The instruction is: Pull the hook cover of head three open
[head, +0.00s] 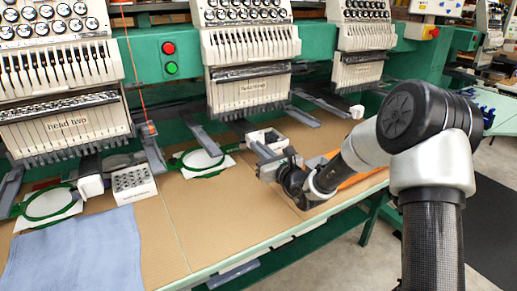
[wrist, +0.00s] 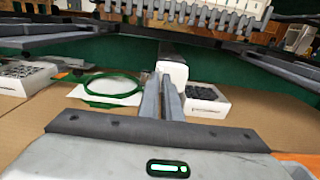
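Head three (head: 245,75) is the middle stitching head in the head view, with its label partly readable. A white block, the hook cover (wrist: 172,71), sits at the end of a dark arm under the needles in the wrist view. It looks closed against the arm. I cannot make it out behind my gripper in the head view. My gripper (wrist: 161,78) points at the cover, with its two grey fingers close together and nothing seen between them. Their tips overlap the cover's left part in the picture; I cannot tell whether they touch it. My gripper also shows low over the table (head: 268,165).
A white box of dark round parts (wrist: 207,98) stands just right of the cover. A green hoop (wrist: 113,87) lies to the left. Head two (head: 65,125) has its own white cover (head: 90,185). A blue cloth (head: 75,250) covers the table's left; the front middle is clear.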

